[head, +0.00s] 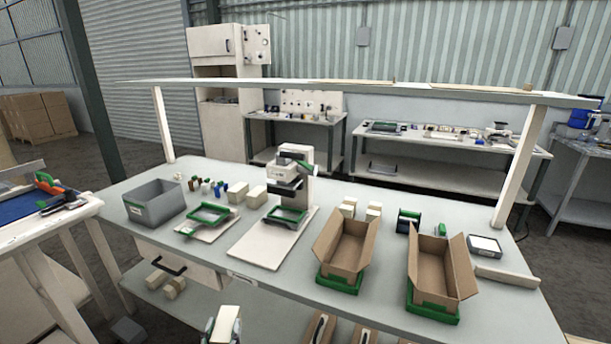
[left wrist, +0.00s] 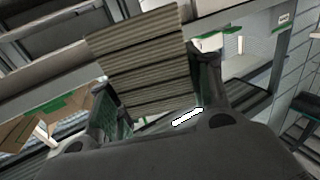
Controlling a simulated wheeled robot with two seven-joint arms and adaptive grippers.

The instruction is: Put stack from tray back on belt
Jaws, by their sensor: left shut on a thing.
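My left gripper (head: 222,328) is at the bottom centre of the head view, in front of the bench. It is shut on a pale stack (head: 226,320). In the left wrist view the stack (left wrist: 140,58) is brown-grey with ribbed layers, tilted between the two fingers (left wrist: 158,95). The blue belt (head: 38,208) is at the left edge of the head view, with orange and green items at its far end. A green-rimmed tray (head: 187,231) lies on the bench; I cannot tell which tray the stack came from. My right gripper is not in view.
The bench (head: 130,190) carries a grey bin (head: 154,203), a white press-like machine (head: 299,171) and two open cardboard boxes (head: 345,248) (head: 442,268) on green trays. A white overhead shelf (head: 350,88) spans the bench on posts. A lower shelf (head: 165,309) holds small blocks.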

